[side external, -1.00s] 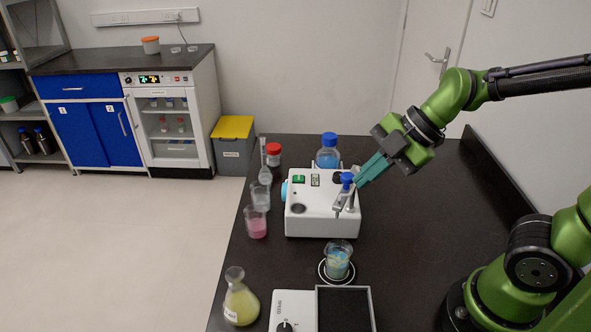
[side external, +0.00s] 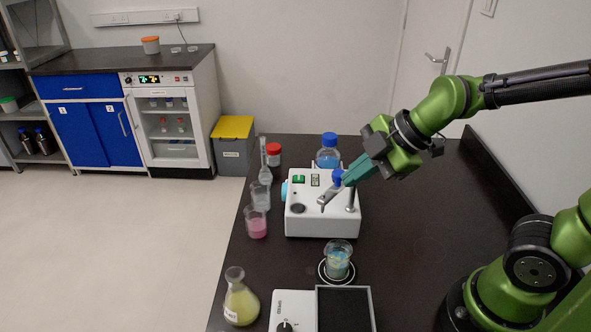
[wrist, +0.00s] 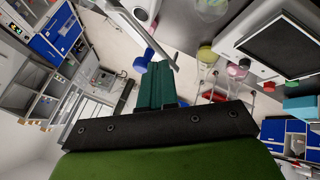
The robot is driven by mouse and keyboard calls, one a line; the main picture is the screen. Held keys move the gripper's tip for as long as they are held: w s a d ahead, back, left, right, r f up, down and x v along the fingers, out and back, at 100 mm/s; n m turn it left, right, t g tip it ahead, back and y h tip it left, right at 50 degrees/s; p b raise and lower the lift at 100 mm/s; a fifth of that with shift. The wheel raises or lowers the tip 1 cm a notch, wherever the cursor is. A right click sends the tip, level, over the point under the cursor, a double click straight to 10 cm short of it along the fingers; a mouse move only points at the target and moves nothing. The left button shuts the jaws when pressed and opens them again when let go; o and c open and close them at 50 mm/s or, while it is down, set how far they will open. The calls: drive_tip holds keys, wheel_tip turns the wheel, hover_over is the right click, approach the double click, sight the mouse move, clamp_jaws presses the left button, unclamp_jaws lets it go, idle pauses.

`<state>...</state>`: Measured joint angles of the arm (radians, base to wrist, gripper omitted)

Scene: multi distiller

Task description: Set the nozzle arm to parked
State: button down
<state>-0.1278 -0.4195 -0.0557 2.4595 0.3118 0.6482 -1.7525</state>
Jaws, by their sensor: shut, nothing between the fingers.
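The nozzle arm (side external: 329,195) is a silver bar over the white distiller (side external: 310,218). Its free end points to the front left, over the machine's top. A blue knob (side external: 338,178) sits at the arm's far end; the knob also shows in the wrist view (wrist: 143,62), beside the silver bar (wrist: 142,32). My gripper (side external: 347,180), with teal fingers, is shut and empty. Its fingertips are right at the blue knob, seemingly against its side; exact contact cannot be told. In the wrist view the shut fingers (wrist: 155,85) point toward the knob and bar.
A blue-capped bottle (side external: 328,157) stands behind the distiller. Several beakers, including a pink one (side external: 257,225), stand to its left. A beaker of bluish liquid (side external: 338,262) stands in front, near a black-topped tray (side external: 344,308) and a yellow flask (side external: 240,303).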

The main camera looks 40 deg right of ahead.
drive_tip(key=w+m+h, duration=0.1)
drive_tip(key=m, duration=0.1)
drive_tip(key=w+a+m+t+h, duration=0.1)
drive_tip(key=w+m, duration=0.1)
drive_tip(key=shift+w+a+m+h, duration=0.1)
drive_tip(key=shift+a+m+h, duration=0.05)
drive_tip(key=shift+m+h, duration=0.2)
drive_tip(key=shift+w, duration=1.95)
drive_tip(key=s+a+r, duration=0.6)
drive_tip(key=s+r, duration=0.2)
drive_tip(key=m+y, duration=0.1)
drive_tip(key=m, duration=1.4)
approach(337, 176)
drive_tip(key=s+d+f, duration=0.1)
drive_tip(key=d, duration=0.1)
drive_tip(key=s+d+f, duration=0.1)
drive_tip(key=s, duration=0.1)
drive_tip(key=shift+d+f, duration=0.2)
drive_tip(key=shift+d, duration=0.2)
